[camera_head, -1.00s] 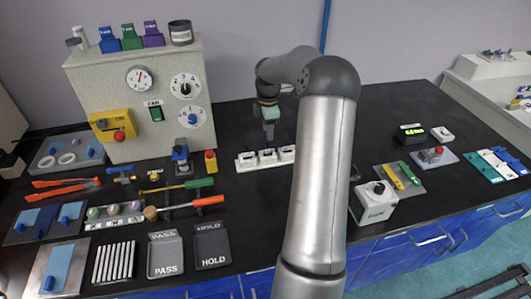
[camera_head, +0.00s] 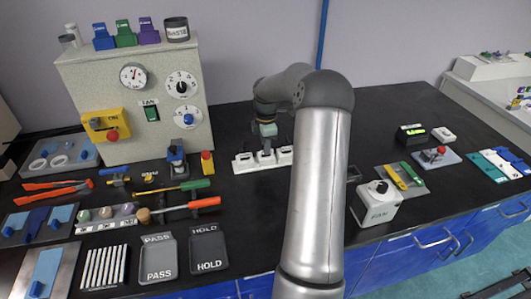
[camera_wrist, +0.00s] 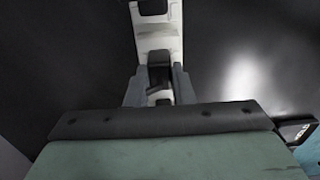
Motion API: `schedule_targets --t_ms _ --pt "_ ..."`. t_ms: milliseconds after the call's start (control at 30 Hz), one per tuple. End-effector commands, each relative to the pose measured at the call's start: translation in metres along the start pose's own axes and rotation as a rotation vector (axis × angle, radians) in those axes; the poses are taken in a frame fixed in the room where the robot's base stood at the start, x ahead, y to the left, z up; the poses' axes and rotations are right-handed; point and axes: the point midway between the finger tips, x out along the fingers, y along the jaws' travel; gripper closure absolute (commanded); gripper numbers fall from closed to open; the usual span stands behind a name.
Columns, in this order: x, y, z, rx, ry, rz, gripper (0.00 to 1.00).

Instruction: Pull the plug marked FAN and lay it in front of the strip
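The white plug strip (camera_head: 243,166) lies on the dark bench, below the grey panel's right side. It carries a row of plugs. Their markings are too small to read, so I cannot tell which is FAN. My gripper (camera_head: 266,152) points down at the middle of the strip. In the wrist view the strip (camera_wrist: 158,38) runs away from me, with a dark plug (camera_wrist: 159,58) near my gripper's fingertips (camera_wrist: 159,72). The two grey fingers stand apart on either side of this plug. They look open, with no clear grip on it. My gripper's body hides the near end of the strip.
A white box marked FAN (camera_head: 376,204) stands to the right, beyond my arm.

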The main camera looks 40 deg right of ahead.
Motion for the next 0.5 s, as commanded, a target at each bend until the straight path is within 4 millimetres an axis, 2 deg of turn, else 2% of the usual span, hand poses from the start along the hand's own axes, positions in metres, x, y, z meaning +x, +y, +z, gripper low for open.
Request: schedule_targets --t_ms 267,500 --pt "-0.004 0.000 0.000 0.000 0.000 0.001 1.00" --pt "-0.021 0.000 0.000 0.000 0.000 0.001 1.00"
